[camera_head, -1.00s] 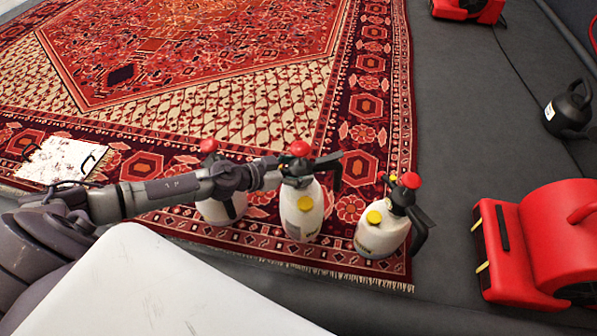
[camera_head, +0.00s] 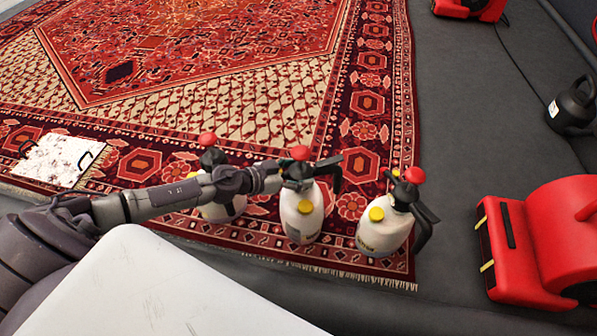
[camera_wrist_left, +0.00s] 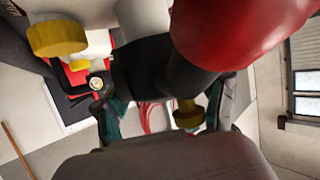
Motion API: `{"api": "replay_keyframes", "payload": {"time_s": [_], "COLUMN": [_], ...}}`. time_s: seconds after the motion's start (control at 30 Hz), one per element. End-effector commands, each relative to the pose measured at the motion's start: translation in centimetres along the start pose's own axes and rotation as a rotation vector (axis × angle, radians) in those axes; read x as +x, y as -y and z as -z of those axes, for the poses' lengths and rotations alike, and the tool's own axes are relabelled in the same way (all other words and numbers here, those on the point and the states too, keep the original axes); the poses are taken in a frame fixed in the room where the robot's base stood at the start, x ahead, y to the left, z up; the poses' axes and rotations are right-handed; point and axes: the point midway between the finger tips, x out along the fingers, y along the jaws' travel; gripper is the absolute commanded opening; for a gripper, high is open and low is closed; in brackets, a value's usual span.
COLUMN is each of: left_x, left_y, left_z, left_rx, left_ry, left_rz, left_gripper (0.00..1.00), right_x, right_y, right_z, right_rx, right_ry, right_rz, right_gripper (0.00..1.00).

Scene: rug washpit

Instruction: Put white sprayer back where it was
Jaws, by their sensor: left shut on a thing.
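Three white sprayers with black tops and red knobs stand in a row at the rug's near edge. My left gripper (camera_head: 284,178) is shut on the black neck of the middle sprayer (camera_head: 302,222), which looks upright. Whether its base touches the rug is unclear. The left sprayer (camera_head: 222,209) is partly hidden behind my arm. The right sprayer (camera_head: 383,237) stands apart, its yellow cap facing me. In the left wrist view my fingers (camera_wrist_left: 163,108) close around the black neck, below the large red knob (camera_wrist_left: 240,32). My right gripper is not in view.
The patterned rug (camera_head: 200,115) fills the left and middle. A white sheet-like item (camera_head: 58,160) with dark handles lies on its left.

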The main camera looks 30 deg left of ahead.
Motion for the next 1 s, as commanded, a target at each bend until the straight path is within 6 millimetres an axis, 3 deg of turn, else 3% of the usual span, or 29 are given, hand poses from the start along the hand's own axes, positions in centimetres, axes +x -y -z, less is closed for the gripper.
{"api": "replay_keyframes", "payload": {"time_s": [0.17, 0.2, 0.33, 0.77, 1.0], "left_x": [0.1, 0.1, 0.1, -0.1, -3.9], "left_y": [0.1, 0.0, 0.0, 0.0, -0.1], "left_z": [0.3, -0.2, -0.2, 0.1, -0.3], "left_rx": [0.001, 0.001, 0.001, 0.0, -0.002], "left_ry": [-0.008, 0.0, 0.0, 0.001, 0.005], "left_rz": [0.002, 0.0, 0.0, -0.001, -0.001], "left_gripper": [0.03, 0.76, 0.97, 0.98, 0.98], "right_x": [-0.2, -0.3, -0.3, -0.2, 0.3], "right_y": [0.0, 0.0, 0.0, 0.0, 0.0], "right_z": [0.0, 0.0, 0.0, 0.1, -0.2], "right_rx": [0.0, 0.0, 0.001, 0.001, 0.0], "right_ry": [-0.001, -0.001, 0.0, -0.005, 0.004], "right_rz": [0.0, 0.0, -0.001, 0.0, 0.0], "right_gripper": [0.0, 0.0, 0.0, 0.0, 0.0]}}
